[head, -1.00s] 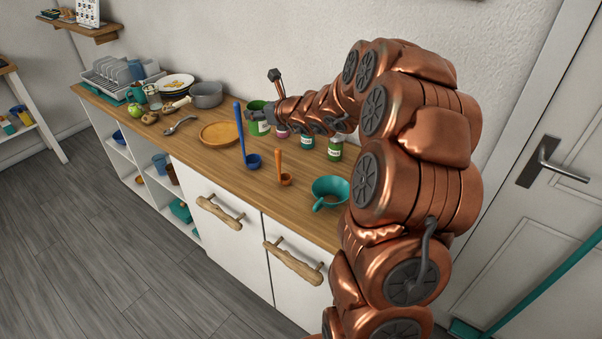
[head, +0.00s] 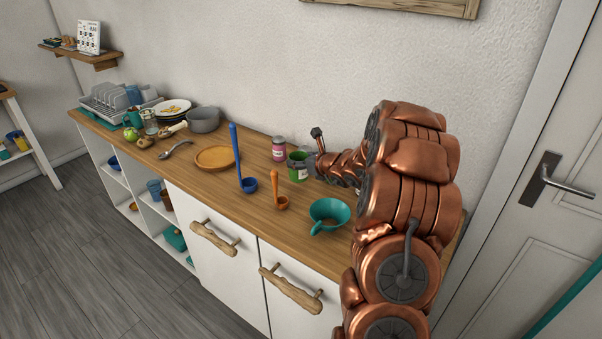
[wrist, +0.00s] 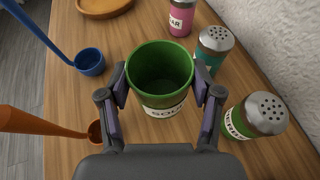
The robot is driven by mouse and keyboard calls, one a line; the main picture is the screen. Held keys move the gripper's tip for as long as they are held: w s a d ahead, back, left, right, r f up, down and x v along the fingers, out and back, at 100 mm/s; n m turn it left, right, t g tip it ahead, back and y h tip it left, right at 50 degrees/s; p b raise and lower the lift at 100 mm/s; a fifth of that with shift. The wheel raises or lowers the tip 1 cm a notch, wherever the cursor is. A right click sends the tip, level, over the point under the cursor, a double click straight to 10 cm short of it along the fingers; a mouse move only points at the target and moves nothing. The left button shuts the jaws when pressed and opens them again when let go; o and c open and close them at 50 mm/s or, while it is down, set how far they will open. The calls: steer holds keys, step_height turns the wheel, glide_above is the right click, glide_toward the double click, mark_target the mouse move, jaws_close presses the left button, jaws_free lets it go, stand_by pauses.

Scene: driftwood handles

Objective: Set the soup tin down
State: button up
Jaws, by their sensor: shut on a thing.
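The soup tin (head: 298,165) is a green, open-topped can with a white label, and looks empty inside. It stands upright between the fingers of my gripper (wrist: 161,82), which is shut on its sides. In the wrist view the tin (wrist: 163,106) shows part of its "SOUP" label. In the head view my gripper (head: 310,164) comes at the tin from the right, low over the wooden counter (head: 240,203). The tin's base is close to the counter top; I cannot tell whether it touches.
A pink jar (wrist: 181,16), a teal shaker (wrist: 213,48) and a green herb shaker (wrist: 254,117) stand right of the tin in the wrist view.

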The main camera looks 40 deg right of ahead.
mark_target(305, 171)
steer(key=shift+f+p, duration=0.4)
steer(key=shift+f, duration=1.75)
steer(key=shift+f, duration=0.2)
steer(key=o, duration=1.1)
steer(key=shift+o, duration=0.2)
steer(key=shift+r, duration=0.3)
steer(key=b+v, duration=0.2)
steer(key=v, duration=1)
steer(key=shift+b, duration=0.4)
